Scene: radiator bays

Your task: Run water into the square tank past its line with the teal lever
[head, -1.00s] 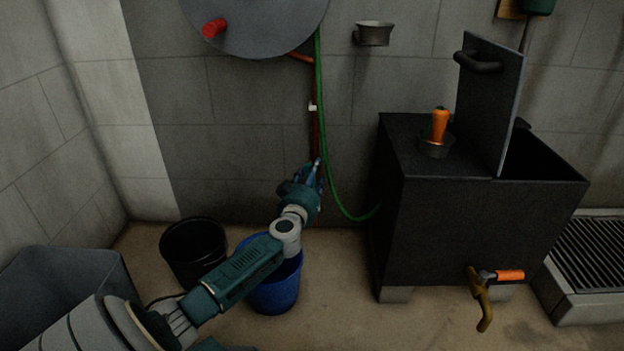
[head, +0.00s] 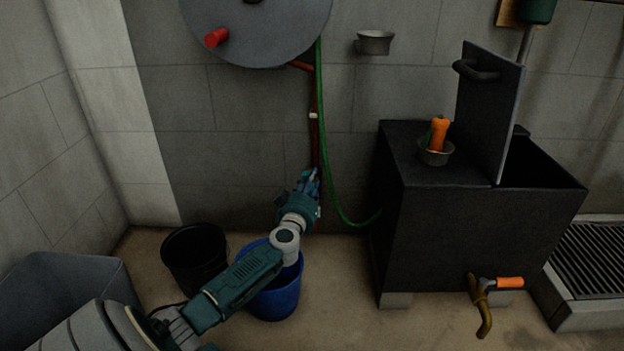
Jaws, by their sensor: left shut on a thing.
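The square tank (head: 455,235) is a dark box on pale feet at the right. A dark upright panel (head: 490,110) with a handle stands at its open top. Its inside looks black, and I cannot make out a line or the water level. A green hose (head: 325,150) runs down the wall to its left side. My left gripper (head: 310,182) is at the wall by the lower end of a thin reddish pipe (head: 315,135), left of the hose. It is shut on what seems to be the teal lever, largely hidden by the fingers. My right gripper is not in view.
A tap (head: 480,295) with an orange handle sits low on the tank's front. A carrot-like orange thing (head: 438,135) stands in a small pot on top. A black bucket (head: 195,260) and a blue bucket (head: 275,300) stand on the floor. A floor grate (head: 595,260) lies at right.

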